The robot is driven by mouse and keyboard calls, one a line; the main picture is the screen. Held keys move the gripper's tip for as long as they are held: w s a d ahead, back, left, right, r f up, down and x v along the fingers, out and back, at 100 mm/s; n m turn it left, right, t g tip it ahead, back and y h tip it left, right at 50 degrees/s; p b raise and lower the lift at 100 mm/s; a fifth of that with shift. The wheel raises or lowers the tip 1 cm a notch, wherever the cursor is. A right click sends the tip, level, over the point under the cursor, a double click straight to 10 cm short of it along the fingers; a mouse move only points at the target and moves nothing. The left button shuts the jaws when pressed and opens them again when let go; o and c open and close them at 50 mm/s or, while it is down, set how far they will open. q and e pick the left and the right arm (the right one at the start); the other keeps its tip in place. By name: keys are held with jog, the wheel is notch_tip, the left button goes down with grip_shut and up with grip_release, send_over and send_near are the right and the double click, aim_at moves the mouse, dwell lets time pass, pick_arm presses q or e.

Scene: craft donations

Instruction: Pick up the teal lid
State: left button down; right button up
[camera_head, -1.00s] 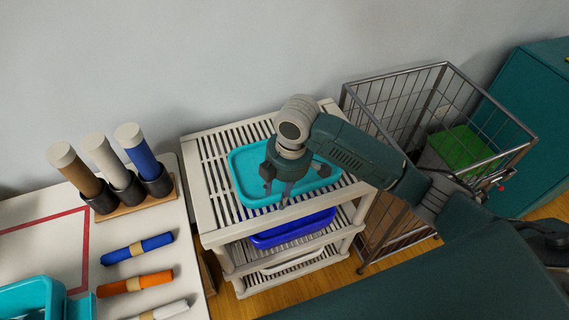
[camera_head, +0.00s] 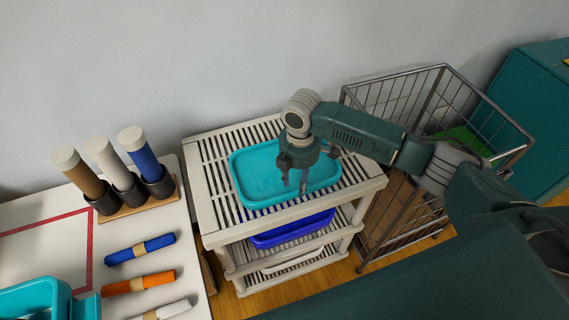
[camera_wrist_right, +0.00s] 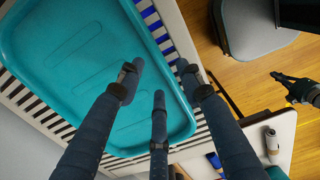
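The teal lid (camera_head: 262,182) is a shallow, rounded tray shape lying flat on the slatted top of a beige shelf unit. My right gripper (camera_head: 295,181) is above the right half of the lid, fingers pointing down. In the right wrist view, the lid (camera_wrist_right: 62,62) fills the left side. There the spread, empty fingers of my right gripper (camera_wrist_right: 160,82) reach over the lid's edge, with one finger beyond it. Contact with the lid cannot be made out. My left gripper does not show in the head view; a dark shape at the wrist view's right edge may be it.
The beige shelf unit (camera_head: 207,207) holds a blue tray (camera_head: 292,230) lower down. A wire cart (camera_head: 440,70) stands close on the right. A table on the left carries upright rolls in a holder, several rolled pieces and a teal bin (camera_head: 33,298).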

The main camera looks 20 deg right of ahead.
jog(key=shift+f, duration=1.35)
grip_shut()
jog(key=shift+r, duration=0.1)
